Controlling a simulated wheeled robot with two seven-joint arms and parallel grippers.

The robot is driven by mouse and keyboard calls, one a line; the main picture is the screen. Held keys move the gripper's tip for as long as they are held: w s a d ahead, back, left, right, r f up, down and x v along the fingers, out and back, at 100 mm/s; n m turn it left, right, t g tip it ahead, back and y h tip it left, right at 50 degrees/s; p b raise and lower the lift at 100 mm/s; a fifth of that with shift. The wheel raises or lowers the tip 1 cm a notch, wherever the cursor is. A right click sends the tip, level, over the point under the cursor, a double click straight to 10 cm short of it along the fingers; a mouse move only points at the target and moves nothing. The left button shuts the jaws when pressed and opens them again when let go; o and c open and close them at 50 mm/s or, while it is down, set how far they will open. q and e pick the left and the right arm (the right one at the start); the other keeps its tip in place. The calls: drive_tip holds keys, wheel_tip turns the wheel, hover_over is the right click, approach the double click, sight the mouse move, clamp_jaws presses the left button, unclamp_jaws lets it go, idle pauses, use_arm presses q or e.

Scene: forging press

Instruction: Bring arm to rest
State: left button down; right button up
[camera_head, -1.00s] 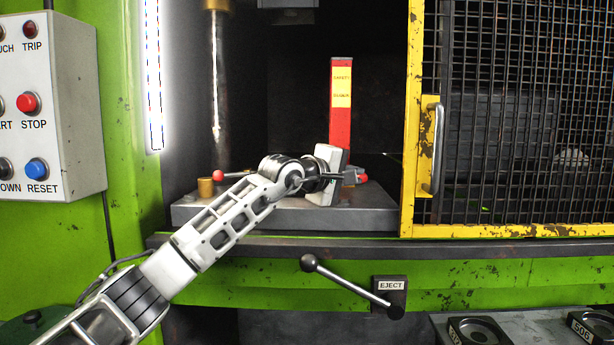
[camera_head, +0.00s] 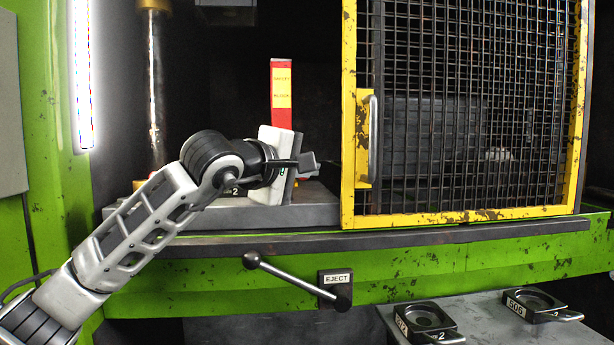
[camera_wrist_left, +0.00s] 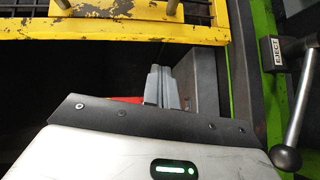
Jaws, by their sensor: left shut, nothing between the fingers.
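My left arm reaches in from the lower left in the head view. Its left gripper (camera_head: 308,164) is in front of the press opening, close to the yellow guard's left edge. In the left wrist view the fingers of the left gripper (camera_wrist_left: 163,86) are together with nothing between them. Behind the gripper a red safety block (camera_head: 282,85) with a yellow label stands upright on the grey press bed (camera_head: 230,216). Its lower part is hidden by my wrist. My right gripper does not show.
A yellow mesh guard (camera_head: 349,125) with a handle (camera_head: 373,140) covers the right side of the opening. An eject lever (camera_head: 290,275) sticks out below the ledge. Two dies (camera_head: 425,322) (camera_head: 540,302) lie on a grey table at lower right. A steel column (camera_head: 155,90) stands at left.

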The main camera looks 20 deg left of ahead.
use_arm(q)
drive_tip(key=shift+s+d, duration=0.15)
drive_tip(key=shift+d, duration=0.05)
idle(0.4)
